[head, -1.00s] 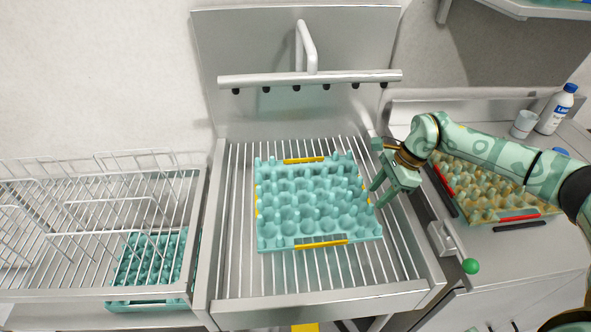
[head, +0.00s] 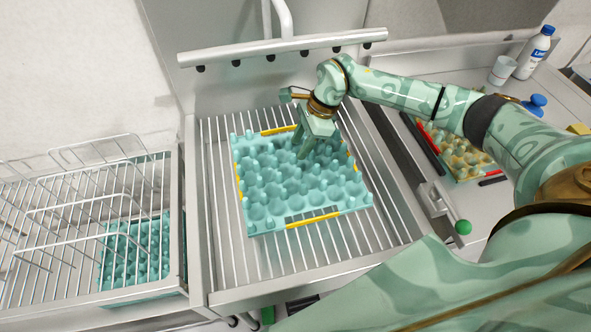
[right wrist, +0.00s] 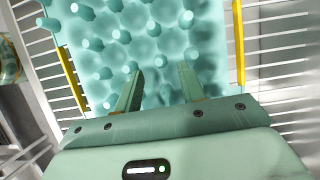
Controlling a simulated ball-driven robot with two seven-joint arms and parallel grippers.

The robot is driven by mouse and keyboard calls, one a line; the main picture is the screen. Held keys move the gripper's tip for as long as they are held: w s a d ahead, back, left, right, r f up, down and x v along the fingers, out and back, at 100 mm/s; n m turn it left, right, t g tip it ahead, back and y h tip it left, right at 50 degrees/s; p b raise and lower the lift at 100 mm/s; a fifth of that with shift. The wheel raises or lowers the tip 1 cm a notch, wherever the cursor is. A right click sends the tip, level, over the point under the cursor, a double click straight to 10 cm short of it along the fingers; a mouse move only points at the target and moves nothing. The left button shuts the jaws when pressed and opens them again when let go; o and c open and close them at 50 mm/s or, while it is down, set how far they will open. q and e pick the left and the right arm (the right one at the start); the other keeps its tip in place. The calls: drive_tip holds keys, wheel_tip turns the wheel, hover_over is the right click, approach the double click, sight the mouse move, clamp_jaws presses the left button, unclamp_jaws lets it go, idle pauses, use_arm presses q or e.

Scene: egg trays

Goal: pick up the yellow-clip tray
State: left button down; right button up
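The yellow-clip tray (head: 264,185) is a teal egg tray with yellow clips (head: 312,219) on its edges. It lies empty on the wire rack in the middle of the head view. My right gripper (head: 303,155) points down over the back part of the tray. In the right wrist view, the gripper's two fingers (right wrist: 160,72) are apart with nothing held between them, and the tray (right wrist: 130,45) spreads below them, with a yellow clip at either side. I cannot tell whether the fingertips touch the tray. My left gripper is not in view.
The wire rack (head: 235,268) has free room around the tray. A spray bar (head: 290,46) runs behind it. Another teal tray (head: 140,250) sits in the left wire basket. A red-clip tray (head: 462,158) lies on the right counter. A green-knobbed lever (head: 463,227) stands at right.

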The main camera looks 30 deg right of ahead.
sight(293, 155)
drive_tip(key=x, duration=0.5)
drive_tip(key=shift+a+b, duration=0.15)
drive_tip(key=shift+b, duration=0.2)
clamp_jaws()
drive_tip(key=shift+r, duration=0.15)
drive_tip(key=shift+r+p, duration=0.3)
drive_tip(key=r+p, duration=0.3)
drive_tip(key=shift+s+r, duration=0.3)
drive_tip(key=shift+r, duration=0.1)
drive_tip(key=s+r+p, duration=0.2)
drive_tip(key=p, duration=0.1)
drive_tip(key=s+r+p, duration=0.2)
drive_tip(key=r+p, duration=0.1)
drive_tip(key=p, duration=0.1)
drive_tip(key=shift+s+a+p, duration=0.1)
drive_tip(key=shift+a+p, duration=0.1)
drive_tip(key=shift+p, duration=0.1)
drive_tip(key=s+a+r+p, duration=0.1)
drive_tip(key=s+r+p, duration=0.2)
drive_tip(key=s+p, duration=0.6)
drive_tip(key=shift+r, duration=0.2)
